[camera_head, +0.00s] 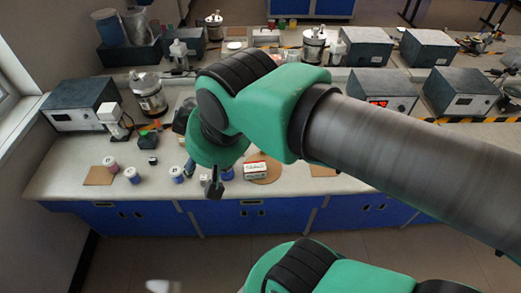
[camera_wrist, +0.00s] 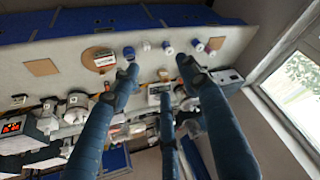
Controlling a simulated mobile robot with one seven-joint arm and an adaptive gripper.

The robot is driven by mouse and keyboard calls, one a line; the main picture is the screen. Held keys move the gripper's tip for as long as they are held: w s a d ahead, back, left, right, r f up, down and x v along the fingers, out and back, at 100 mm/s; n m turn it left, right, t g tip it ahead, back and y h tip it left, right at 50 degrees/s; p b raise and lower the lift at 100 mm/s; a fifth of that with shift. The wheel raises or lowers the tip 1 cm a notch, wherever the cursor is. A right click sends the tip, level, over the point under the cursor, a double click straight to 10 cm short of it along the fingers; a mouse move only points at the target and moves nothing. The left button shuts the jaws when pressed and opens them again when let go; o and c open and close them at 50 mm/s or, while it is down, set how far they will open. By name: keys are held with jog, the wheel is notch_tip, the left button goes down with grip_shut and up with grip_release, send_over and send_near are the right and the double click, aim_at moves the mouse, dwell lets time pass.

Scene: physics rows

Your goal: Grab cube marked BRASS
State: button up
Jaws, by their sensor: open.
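No marking reading BRASS is legible in either view, so I cannot tell which object is that cube. A small dark cube-like block (camera_head: 153,160) lies on the white bench top at the left in the head view. A white box with a red label (camera_head: 255,170) lies on a round tan mat; it also shows in the wrist view (camera_wrist: 104,58). My gripper (camera_head: 208,184) hangs above the bench's front edge, left of the white box. Its blue fingers spread apart in the wrist view (camera_wrist: 157,72), with nothing held between them. My arm hides part of the bench.
Several white-and-blue jars (camera_head: 132,175) stand near the front edge. A tan square mat (camera_head: 100,175) lies at the left. A grey instrument box (camera_head: 80,105) and a metal canister (camera_head: 149,95) stand behind. Blue drawers (camera_head: 270,217) lie below the edge.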

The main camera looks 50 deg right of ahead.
dwell(0.7)
jog(key=w+d+f+m+g, duration=0.1)
jog(key=w+d+f+m, duration=0.1)
jog(key=w+d, duration=0.65)
jog(key=m+g+p, duration=0.2)
jog(key=m+g, duration=0.3)
jog(key=m, duration=0.1)
send_over(263, 151)
notch_tip(263, 151, down, 30)
jog(key=shift+w+d+f, duration=0.15)
jog(key=shift+w+d, duration=0.2)
jog(key=shift+w, duration=0.05)
jog(key=shift+f+b, duration=0.4)
jog(key=shift+f, duration=3.9)
